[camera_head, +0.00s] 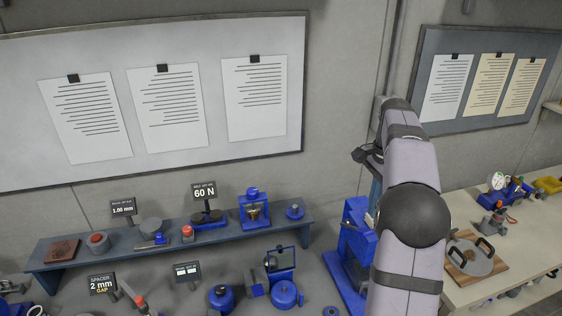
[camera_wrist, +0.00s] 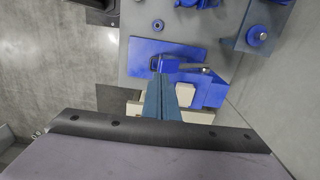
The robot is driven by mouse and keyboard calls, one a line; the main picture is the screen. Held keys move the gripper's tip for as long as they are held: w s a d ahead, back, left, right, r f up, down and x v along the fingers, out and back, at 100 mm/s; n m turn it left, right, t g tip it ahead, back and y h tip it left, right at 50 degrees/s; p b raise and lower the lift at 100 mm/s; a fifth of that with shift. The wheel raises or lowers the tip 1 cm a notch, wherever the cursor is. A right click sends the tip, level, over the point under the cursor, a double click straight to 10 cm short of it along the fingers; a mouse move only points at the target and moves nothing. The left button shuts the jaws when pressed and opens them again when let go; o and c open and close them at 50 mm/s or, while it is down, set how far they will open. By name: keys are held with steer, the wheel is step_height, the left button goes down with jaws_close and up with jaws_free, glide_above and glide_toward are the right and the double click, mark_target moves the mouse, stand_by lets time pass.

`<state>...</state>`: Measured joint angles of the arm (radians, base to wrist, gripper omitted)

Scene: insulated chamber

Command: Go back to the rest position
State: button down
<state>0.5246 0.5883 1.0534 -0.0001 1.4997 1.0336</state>
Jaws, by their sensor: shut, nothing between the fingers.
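My gripper (camera_wrist: 168,82) shows in the wrist view as blue-grey fingers closed together, with nothing between them. It points down over a blue fixture (camera_wrist: 146,58) with a blue block and a metal bar on it. In the head view my grey arm rises on the right and bends over at the top. The same blue fixture (camera_head: 341,276) stands left of the arm there, partly hidden by it. I cannot tell how large the gap between fingertips and fixture is.
A raised blue-grey shelf (camera_head: 110,249) holds small parts and signs. Blue round containers (camera_head: 284,296) stand in front of it. At right, a pale table (camera_head: 455,207) holds a wooden board (camera_head: 463,264) with a round metal plate. Whiteboards (camera_head: 215,60) hang behind.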

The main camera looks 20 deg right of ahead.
steer(key=s+a+f+n+b, duration=0.3)
steer(key=a+f+n, duration=0.1)
steer(key=a+f, duration=0.25)
steer(key=s+a+f+n+b, duration=0.25)
steer(key=a+f+n, duration=0.25)
steer(key=a, duration=0.3)
steer(key=s+a+f+n+b, duration=0.2)
steer(key=s+a+f+n, duration=0.2)
steer(key=s, duration=0.4)
steer(key=s+a+f+n+b, duration=0.2)
steer(key=s+a+f+n, duration=0.3)
steer(key=f, duration=0.4)
steer(key=s+a, duration=0.1)
steer(key=s, duration=0.1)
steer(key=shift+s+a, duration=0.25)
steer(key=shift+s, duration=0.1)
steer(key=shift+r, duration=0.1)
